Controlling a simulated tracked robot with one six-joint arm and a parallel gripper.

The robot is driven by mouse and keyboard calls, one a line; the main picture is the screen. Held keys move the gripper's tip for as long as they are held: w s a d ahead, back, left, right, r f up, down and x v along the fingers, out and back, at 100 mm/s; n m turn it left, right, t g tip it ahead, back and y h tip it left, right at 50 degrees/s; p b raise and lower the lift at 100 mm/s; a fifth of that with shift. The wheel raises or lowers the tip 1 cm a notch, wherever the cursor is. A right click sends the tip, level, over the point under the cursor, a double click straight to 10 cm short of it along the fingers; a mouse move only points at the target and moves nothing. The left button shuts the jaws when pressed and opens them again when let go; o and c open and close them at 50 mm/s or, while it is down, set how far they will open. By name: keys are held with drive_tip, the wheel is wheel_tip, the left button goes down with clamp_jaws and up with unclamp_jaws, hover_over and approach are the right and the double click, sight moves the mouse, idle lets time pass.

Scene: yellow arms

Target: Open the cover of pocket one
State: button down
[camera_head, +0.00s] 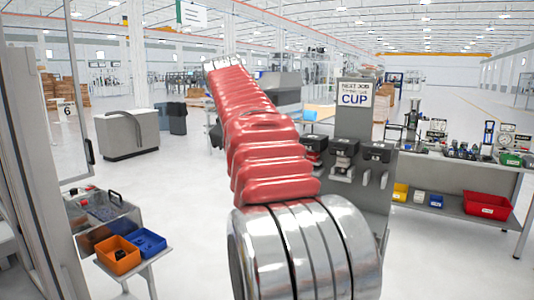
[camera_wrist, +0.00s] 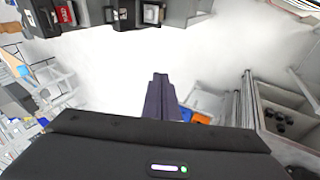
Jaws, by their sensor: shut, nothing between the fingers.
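A grey station (camera_head: 352,124) under a sign reading "CUP" carries a row of three dark-topped units, which look like the covered pockets. They are the left unit (camera_head: 314,143), the middle unit (camera_head: 344,147) and the right unit (camera_head: 378,151). I cannot read a number on any, so I cannot tell which is pocket one. My arm partly hides the left side of the station. In the wrist view, dark units (camera_wrist: 122,15) show at the top edge. My gripper (camera_wrist: 160,78) is shut and empty, pointing over bare floor, apart from them. My arm hides it in the head view.
An orange bin (camera_head: 118,256) and a blue bin (camera_head: 146,242) stand on a small table at lower left. A workbench (camera_head: 448,168) with tools and a red bin (camera_head: 487,204) is at right. White floor (camera_wrist: 215,60) lies open below the gripper.

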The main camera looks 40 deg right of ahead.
drive_tip(key=s+a+f+t+y, duration=0.1)
drive_tip(key=s+a+f, duration=0.2)
drive_tip(key=a, duration=0.4)
drive_tip(key=s+a+f+y, duration=0.1)
drive_tip(key=s+a+f, duration=0.2)
drive_tip(key=a, duration=0.4)
drive_tip(key=s+a+f+t+y, duration=0.1)
drive_tip(key=s+a+f, duration=0.2)
drive_tip(key=a, duration=0.4)
drive_tip(key=s+a+f+m+y, duration=0.2)
drive_tip(key=s+a+f, duration=1)
drive_tip(key=f, duration=0.4)
drive_tip(key=shift+s+f, duration=0.15)
drive_tip(key=shift+s, duration=0.5)
